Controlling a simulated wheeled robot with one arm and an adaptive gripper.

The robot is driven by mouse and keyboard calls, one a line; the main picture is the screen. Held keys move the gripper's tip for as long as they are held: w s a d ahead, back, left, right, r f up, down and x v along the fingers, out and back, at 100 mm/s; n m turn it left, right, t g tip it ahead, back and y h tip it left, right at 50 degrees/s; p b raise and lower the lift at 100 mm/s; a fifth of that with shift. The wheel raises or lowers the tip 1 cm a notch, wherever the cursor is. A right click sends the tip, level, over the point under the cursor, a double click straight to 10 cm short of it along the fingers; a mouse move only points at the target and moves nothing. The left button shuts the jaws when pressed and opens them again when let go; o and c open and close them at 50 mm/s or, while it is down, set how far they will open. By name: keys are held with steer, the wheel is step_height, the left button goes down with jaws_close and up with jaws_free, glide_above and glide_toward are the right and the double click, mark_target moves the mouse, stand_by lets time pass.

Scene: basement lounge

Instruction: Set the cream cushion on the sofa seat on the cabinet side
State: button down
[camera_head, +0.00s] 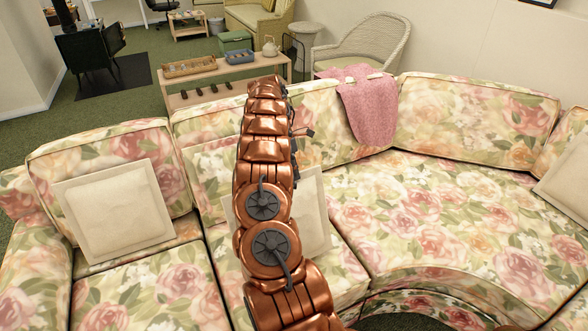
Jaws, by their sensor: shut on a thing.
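A cream cushion (314,215) shows on both sides of my copper arm, in front of the sofa's middle backrest; the arm hides its centre. A second cream cushion (115,212) leans on the left backrest of the floral sofa (420,205). A third (570,185) is at the right edge, cut off by the frame. My arm reaches forward over the sofa, and my gripper is hidden behind it. I cannot tell whether the middle cushion touches the seat or is held.
A pink throw (370,108) hangs over the backrest. Behind it are a low wooden table (205,98) with trays, a wicker chair (372,45) and a dark cabinet-like piece (85,50) at the back left. The right seat is clear.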

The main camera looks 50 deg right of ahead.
steer(key=shift+f, duration=0.5)
steer(key=c, duration=1.1)
jaws_free()
steer(key=shift+c, duration=0.2)
steer(key=shift+r, duration=0.1)
